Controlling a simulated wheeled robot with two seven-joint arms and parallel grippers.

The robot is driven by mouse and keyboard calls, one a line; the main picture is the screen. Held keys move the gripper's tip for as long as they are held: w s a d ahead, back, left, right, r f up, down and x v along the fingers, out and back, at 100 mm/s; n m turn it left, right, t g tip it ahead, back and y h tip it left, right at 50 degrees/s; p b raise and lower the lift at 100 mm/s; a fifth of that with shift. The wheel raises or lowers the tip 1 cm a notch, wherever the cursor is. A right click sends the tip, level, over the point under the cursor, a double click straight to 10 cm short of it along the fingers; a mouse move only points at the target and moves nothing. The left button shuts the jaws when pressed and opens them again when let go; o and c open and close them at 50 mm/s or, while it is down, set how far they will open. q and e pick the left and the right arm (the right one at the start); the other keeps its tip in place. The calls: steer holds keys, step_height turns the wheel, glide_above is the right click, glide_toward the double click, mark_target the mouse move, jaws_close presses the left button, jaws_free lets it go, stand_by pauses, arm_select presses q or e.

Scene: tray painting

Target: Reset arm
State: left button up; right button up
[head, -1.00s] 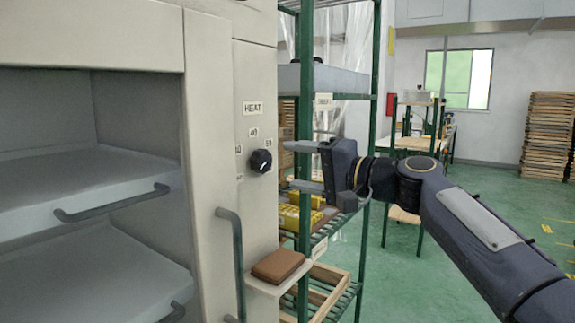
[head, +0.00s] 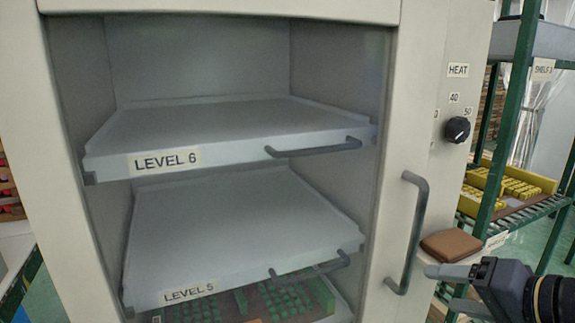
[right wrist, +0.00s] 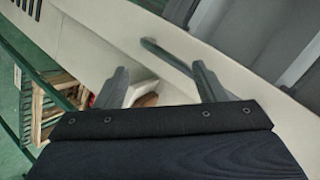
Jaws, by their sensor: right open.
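My right gripper (head: 452,288) is at the lower right of the head view, beside the heating cabinet (head: 450,105). Its fingers are apart and nothing is between them. In the right wrist view the two fingers of the right gripper (right wrist: 160,88) spread in front of the cabinet, with the door handle (right wrist: 168,56) behind them. In the head view the fingers are just below a brown pad (head: 451,244) on a small ledge; I cannot tell whether they touch it. My left gripper is not in view.
The cabinet is open, with an upper tray labelled LEVEL 6 (head: 220,160) and a lower tray labelled LEVEL 5 (head: 235,280). Green pieces (head: 283,303) lie below. A vertical handle (head: 418,235) and a heat knob (head: 457,129) stick out. A green rack (head: 505,125) stands at right.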

steer(key=s+a+f+n+g+h, duration=0.1)
steer(key=s+a+f+n+g, duration=0.1)
steer(key=s+f, duration=0.6)
steer(key=s+a+f+n+g+h, duration=0.25)
steer(key=s+f, duration=0.25)
steer(key=f, duration=0.6)
step_height(320, 180, up, 28)
steer(key=p, duration=2.7)
steer(key=shift+w+y, duration=0.15)
steer(key=shift+y, duration=0.3)
